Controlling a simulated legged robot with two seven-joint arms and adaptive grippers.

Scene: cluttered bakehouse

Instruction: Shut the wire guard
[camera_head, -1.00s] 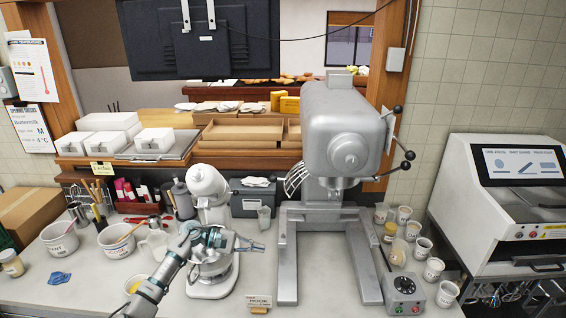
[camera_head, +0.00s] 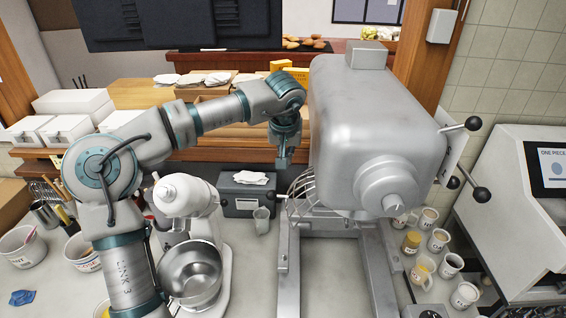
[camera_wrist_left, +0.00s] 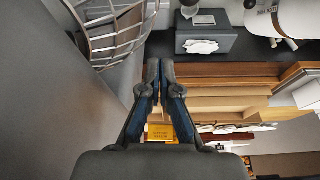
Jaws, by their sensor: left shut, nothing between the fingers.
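The wire guard (camera_head: 303,190) is a cage of curved metal bars on the left side of the big grey mixer (camera_head: 372,130), swung out from under its head. In the left wrist view the guard (camera_wrist_left: 130,38) is at the upper left, close to my fingertips, with a small gap showing. My left gripper (camera_head: 283,163) points down at the left of the mixer head, just left of the guard's upper end. Its fingers (camera_wrist_left: 160,68) are shut and empty. Part of the guard is hidden behind the mixer head. My right gripper is in no view.
A small white stand mixer (camera_head: 187,195) with a steel bowl (camera_head: 192,272) stands left of the big mixer. Several cups crowd the right side.

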